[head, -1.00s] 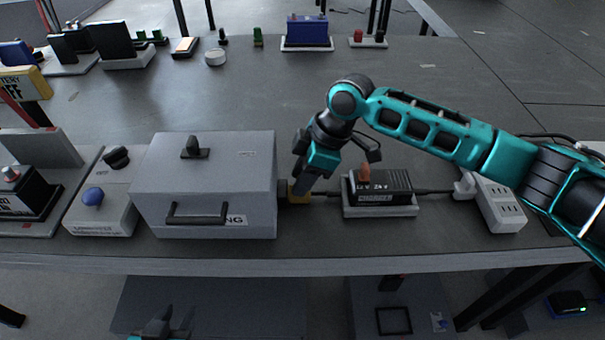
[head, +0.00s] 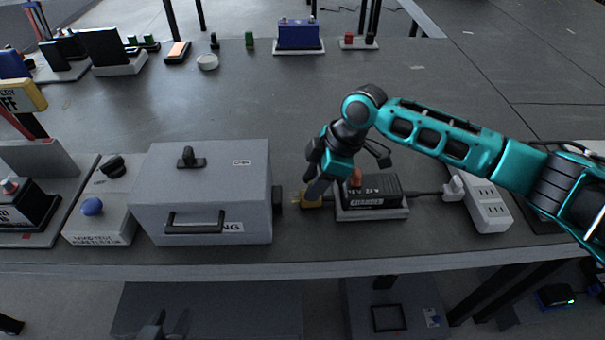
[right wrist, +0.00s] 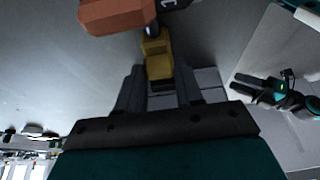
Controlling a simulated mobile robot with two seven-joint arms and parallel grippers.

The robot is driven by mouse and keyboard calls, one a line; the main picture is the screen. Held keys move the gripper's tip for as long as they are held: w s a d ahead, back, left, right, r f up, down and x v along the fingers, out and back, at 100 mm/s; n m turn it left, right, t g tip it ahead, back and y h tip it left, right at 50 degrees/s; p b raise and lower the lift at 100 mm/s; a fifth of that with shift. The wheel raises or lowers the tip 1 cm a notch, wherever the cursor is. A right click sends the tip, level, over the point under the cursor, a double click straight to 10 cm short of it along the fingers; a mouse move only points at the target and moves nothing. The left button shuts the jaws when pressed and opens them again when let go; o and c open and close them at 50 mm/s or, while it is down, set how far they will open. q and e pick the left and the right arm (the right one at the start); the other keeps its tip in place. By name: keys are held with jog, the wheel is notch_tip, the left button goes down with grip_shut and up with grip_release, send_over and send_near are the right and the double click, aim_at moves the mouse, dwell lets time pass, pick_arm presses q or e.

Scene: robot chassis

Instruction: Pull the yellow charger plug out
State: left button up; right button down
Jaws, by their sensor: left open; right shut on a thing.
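The yellow charger plug (head: 312,200) is apart from the grey box's dark socket (head: 278,199), with a small gap and its metal prongs showing. My right gripper (head: 314,188) is shut on the plug from above. The right wrist view shows the yellow plug (right wrist: 157,58) between the two dark fingers. The black charger (head: 371,194) with an orange switch sits on a light base right of the plug. The grey box (head: 205,185) with a black front handle stands to the left. My left gripper (head: 172,325) is open and empty at the bottom, below the table's front edge.
A white power strip (head: 487,207) with a plug in it lies right of the charger, joined by a black cable. A box with a blue knob (head: 92,206) stands left of the grey box. Several small parts stand at the back; the middle of the table is clear.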

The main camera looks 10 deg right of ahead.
jog(key=shift+d, duration=0.25)
jog(key=c, duration=1.1)
grip_release()
jog(key=o, duration=0.4)
jog(key=shift+r, duration=0.1)
jog(key=p+v, duration=0.1)
jog(key=v, duration=1.1)
jog(key=shift+s+r, duration=0.15)
jog(key=shift+r, duration=0.25)
jog(key=shift+s, duration=0.1)
